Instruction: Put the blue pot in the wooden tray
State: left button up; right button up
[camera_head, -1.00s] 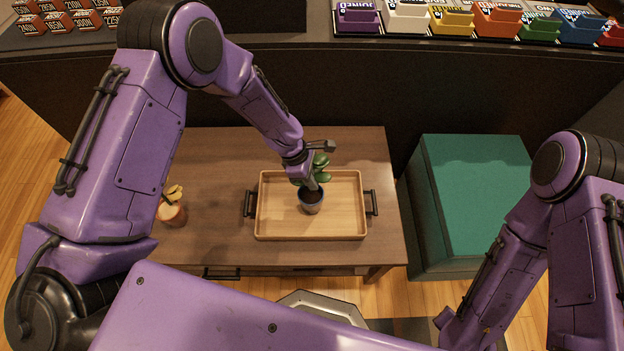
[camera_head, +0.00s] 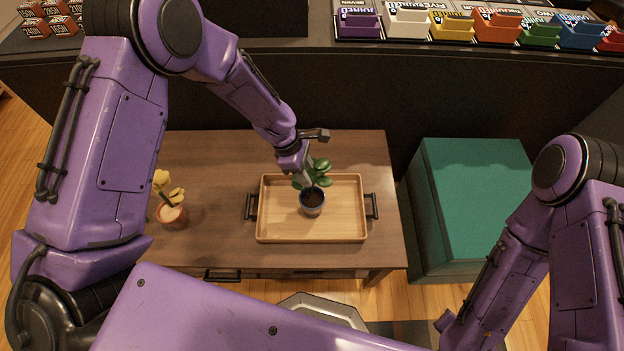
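The blue pot (camera_head: 312,206) holds dark soil and a green leafy plant. It stands upright inside the wooden tray (camera_head: 268,231), near its middle. The tray has black handles at both ends and lies on a brown wooden table. My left gripper (camera_head: 306,172) reaches in from the upper left and is just behind and above the pot, beside the leaves. Its fingers are small and partly hidden by the wrist and leaves, so I cannot tell how wide they are. My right arm is at the right edge, and its gripper is not visible.
An orange pot with a yellow plant (camera_head: 171,214) stands on the table left of the tray. A teal box (camera_head: 470,190) is right of the table. A dark counter with coloured bins (camera_head: 497,24) runs along the back. A metal-rimmed object (camera_head: 322,308) is below the table.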

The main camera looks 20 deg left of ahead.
pick_arm(q)
jog(key=v, duration=0.7)
jog(key=s+a+f+m+y, duration=0.2)
jog(key=s+a+f+m, duration=0.1)
jog(key=s+f, duration=0.2)
jog(key=s+a+f+m+t+y, duration=0.1)
jog(key=s+a+f+m+y, duration=0.1)
jog(key=s+a+f, duration=0.2)
jog(key=s+a+f+m+t+y, duration=0.1)
jog(key=s+a+f+m+y, duration=0.1)
jog(key=s+f, duration=0.5)
jog(key=shift+s+a+f+m+p, duration=0.15)
jog(key=shift+s+a+m, duration=0.2)
jog(key=shift+s, duration=0.4)
jog(key=shift+s+a+m+p, duration=0.1)
jog(key=shift+s+a+m, duration=0.1)
jog(key=shift+s+a, duration=0.4)
jog(key=shift+s+a+f+m+p, duration=0.15)
jog(key=shift+s+a+m, duration=0.1)
jog(key=shift+s, duration=0.6)
jog(key=s+a+r+m+t+y, duration=0.1)
jog(key=s+a+m, duration=0.1)
jog(key=s, duration=0.4)
jog(key=shift+r+m+y, duration=0.25)
jog(key=shift+m+y, duration=0.15)
jog(key=shift+m, duration=0.5)
notch_tip(320, 180, up, 2)
jog(key=shift+r+p, duration=0.1)
jog(key=shift+p, duration=0.9)
